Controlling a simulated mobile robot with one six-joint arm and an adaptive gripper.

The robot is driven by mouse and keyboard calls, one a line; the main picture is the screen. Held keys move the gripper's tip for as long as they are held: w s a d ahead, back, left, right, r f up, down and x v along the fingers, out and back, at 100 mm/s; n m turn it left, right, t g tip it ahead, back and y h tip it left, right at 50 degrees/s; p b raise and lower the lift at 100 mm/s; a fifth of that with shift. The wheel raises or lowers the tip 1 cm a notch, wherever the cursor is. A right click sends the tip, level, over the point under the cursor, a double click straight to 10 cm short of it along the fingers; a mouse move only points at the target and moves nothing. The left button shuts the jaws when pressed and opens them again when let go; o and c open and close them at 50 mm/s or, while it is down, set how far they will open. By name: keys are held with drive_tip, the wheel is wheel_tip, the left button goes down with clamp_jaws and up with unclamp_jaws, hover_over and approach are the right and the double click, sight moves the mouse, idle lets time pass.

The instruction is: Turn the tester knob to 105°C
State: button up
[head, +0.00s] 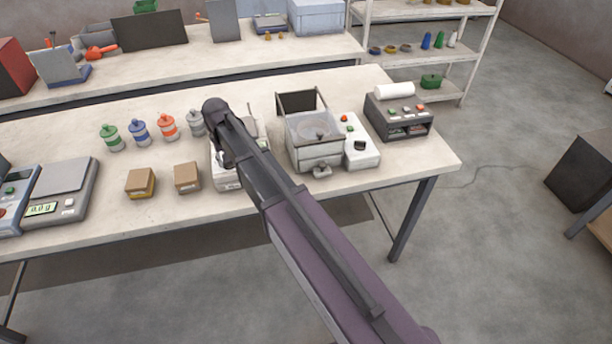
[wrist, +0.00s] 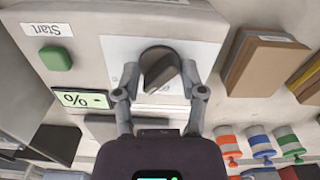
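The tester is a pale box (head: 228,184) on the front bench, mostly hidden behind my arm in the head view. In the wrist view its panel appears upside down, with a green Start button (wrist: 56,58), a display (wrist: 82,99) reading "- %" and a dark round knob (wrist: 161,73) on a white dial plate (wrist: 205,50). The knob's raised bar is tilted. The dial's temperature marks are not readable. My gripper (wrist: 160,70) is open, its two fingers on either side of the knob, with a small gap seeming to show. The head view hides the fingers.
Cardboard boxes (head: 187,177) and several coloured-lid jars (head: 167,126) stand left of the tester. A glass-topped device (head: 318,150) stands close on its right, with a printer (head: 398,113) beyond. Scales (head: 62,190) sit at the left end.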

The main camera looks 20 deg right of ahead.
drive_tip(key=n, duration=0.2)
drive_tip(key=shift+d+n, duration=0.1)
drive_tip(key=shift+n, duration=0.2)
drive_tip(key=shift+r+p, duration=0.3)
wheel_tip(320, 180, up, 14)
drive_tip(key=p, duration=1.4)
drive_tip(key=s+d+f+m+b, duration=0.2)
drive_tip(key=s+d+f+b, duration=0.1)
drive_tip(key=s+d, duration=0.6)
drive_tip(key=s+d+f+m+b, duration=0.1)
drive_tip(key=s+d+f+b, duration=0.2)
drive_tip(key=s+d, duration=0.7)
drive_tip(key=shift+s+d+f+m+b, duration=0.25)
drive_tip(key=shift+s+f+m+b, duration=0.15)
drive_tip(key=shift+s, duration=0.3)
